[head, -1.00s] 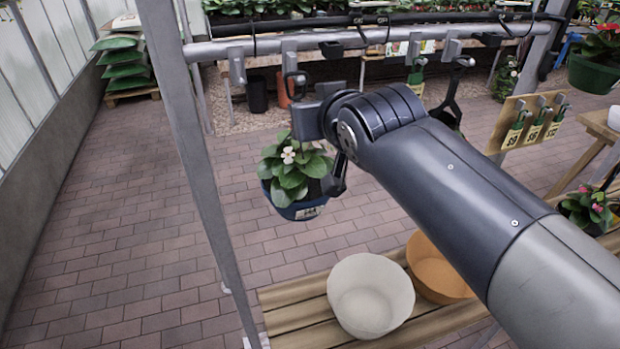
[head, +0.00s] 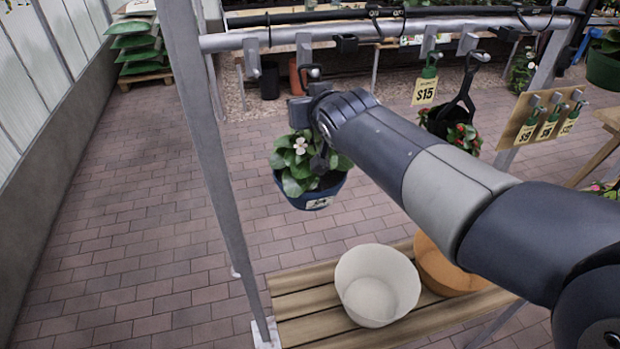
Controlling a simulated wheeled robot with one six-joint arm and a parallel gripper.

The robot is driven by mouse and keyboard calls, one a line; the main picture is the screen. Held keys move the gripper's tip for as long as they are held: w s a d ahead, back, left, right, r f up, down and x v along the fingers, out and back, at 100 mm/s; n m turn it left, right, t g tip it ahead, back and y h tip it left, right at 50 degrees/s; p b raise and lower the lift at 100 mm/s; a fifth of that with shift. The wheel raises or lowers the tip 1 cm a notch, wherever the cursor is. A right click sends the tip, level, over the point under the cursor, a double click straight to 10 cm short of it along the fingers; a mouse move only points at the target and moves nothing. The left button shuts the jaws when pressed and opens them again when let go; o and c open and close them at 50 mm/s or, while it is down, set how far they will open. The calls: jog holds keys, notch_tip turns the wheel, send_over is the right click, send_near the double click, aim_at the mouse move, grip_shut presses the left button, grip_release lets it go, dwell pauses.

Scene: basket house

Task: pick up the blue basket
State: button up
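The blue basket (head: 311,198) hangs in the head view, left of centre, holding a leafy plant with a pale flower. A white tag is on its front. It hangs below a hook (head: 304,52) on the grey rail; the upper part of its hanger is mostly hidden. My gripper (head: 306,112) is at the hanger, just above the leaves, with my arm reaching in from the right. Its fingers are dark and partly hidden, so I cannot tell whether they are closed on the hanger.
A slatted wooden bench (head: 300,305) below carries a cream pot (head: 378,283) and an orange pot (head: 440,272). A grey post (head: 205,150) stands left of the basket. Another hanging basket (head: 462,135) is to the right. Brick floor is open at left.

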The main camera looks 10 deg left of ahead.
jog(key=shift+w+a+f, duration=0.1)
jog(key=shift+w+f, duration=0.05)
jog(key=shift+w, duration=0.1)
grip_shut()
dwell(1.3)
jog(key=shift+r, duration=0.25)
